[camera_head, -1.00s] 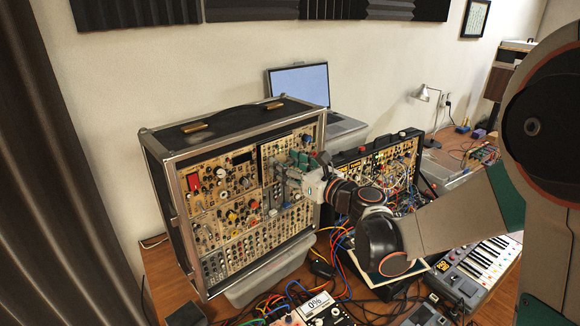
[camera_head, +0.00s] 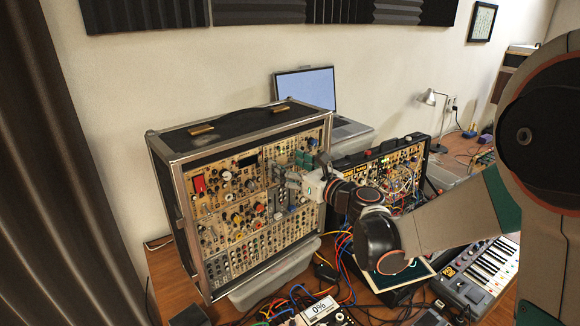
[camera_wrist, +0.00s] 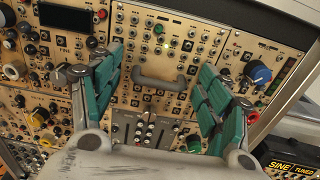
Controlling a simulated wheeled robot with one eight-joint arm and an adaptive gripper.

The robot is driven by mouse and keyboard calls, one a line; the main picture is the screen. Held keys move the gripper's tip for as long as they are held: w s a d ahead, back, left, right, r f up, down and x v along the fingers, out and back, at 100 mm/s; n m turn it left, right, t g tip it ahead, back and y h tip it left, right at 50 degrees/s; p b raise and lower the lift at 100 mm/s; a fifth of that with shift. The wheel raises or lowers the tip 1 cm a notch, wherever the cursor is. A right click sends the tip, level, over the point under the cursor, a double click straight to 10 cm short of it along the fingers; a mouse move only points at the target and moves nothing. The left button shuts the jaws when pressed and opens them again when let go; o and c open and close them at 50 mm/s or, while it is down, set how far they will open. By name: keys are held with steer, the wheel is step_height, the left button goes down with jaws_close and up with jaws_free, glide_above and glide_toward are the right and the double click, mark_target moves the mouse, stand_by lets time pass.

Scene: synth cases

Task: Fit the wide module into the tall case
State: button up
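The tall case (camera_head: 172,187) stands on the desk at left, its front filled with rows of cream modules. In the wrist view, the wide module (camera_wrist: 188,41) has a grey handle (camera_wrist: 160,84) and several jacks. It sits in the case's upper row, looking level with its neighbours; whether it is fully seated is hard to tell. My gripper (camera_wrist: 160,72) is open, its teal fingers apart on either side of the handle with clear space between. In the head view my gripper (camera_head: 298,170) is at the case's upper right front and hides part of the module.
A smaller module case (camera_head: 402,160) stands to the right, and a laptop (camera_head: 308,91) is behind. A grey bin (camera_head: 275,278) is under the tall case's front.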

stand_by(0.3)
steer(key=v, duration=1.2)
steer(key=s+d+f+n+g+h+b, duration=0.1)
steer(key=s+f+n+g+h+b, duration=0.15)
steer(key=s+n, duration=0.45)
steer(key=s+d+f+n+g+h+b, duration=0.1)
steer(key=s+f+n+g+h, duration=0.2)
steer(key=s+n, duration=0.4)
steer(key=s+d+f+n+h+b, duration=0.1)
steer(key=s+d+f+n+h, duration=0.5)
steer(key=s+d+n, duration=0.5)
steer(key=d+n+g, duration=0.1)
steer(key=n, duration=0.1)
steer(key=shift+n+b, duration=0.3)
steer(key=shift+b, duration=0.1)
